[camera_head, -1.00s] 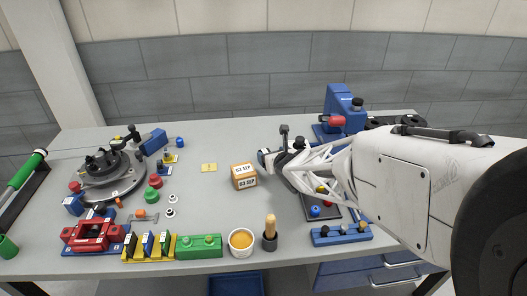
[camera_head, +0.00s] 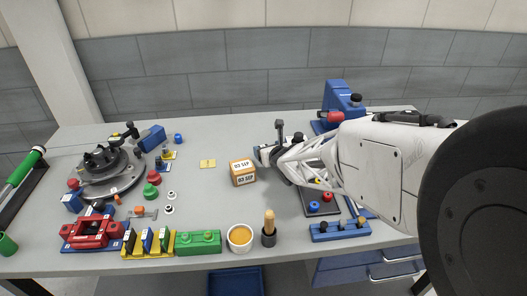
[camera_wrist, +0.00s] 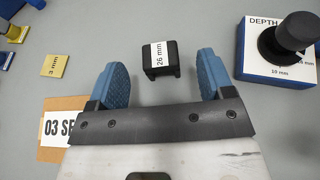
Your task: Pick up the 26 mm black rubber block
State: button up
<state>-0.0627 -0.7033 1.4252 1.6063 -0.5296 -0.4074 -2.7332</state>
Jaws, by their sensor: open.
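The black rubber block (camera_wrist: 170,71), with a white label reading 26 mm, lies on the grey table in the wrist view. My gripper (camera_wrist: 158,72) is open, with one blue finger pad on each side of the block and a gap between each pad and the block. The block looks a little beyond the span between the pads, toward the picture's top. In the head view my gripper (camera_head: 260,156) is low over the table, right of the cardboard box; the block cannot be made out there.
A cardboard box (camera_head: 242,173) labelled 03 SEP stands just left of my gripper. A blue and white depth block (camera_wrist: 268,66) with a black knob is close on the right in the wrist view. A yellow 3 mm plate (camera_wrist: 54,66) lies at the left. Bare table lies behind the box.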

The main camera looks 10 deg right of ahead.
jog(key=shift+w+f, duration=0.1)
jog(key=shift+x, duration=2.45)
jog(key=shift+a, duration=0.1)
jog(key=c, duration=1)
jog(key=shift+r, duration=1.55)
jog(key=shift+s+r, duration=0.25)
jog(key=shift+s, duration=0.05)
jog(key=s, duration=0.5)
jog(key=s+d+r, duration=0.1)
jog(key=s, duration=0.4)
jog(key=s+d, duration=0.1)
jog(key=s, duration=0.4)
jog(key=shift+s+r, duration=0.2)
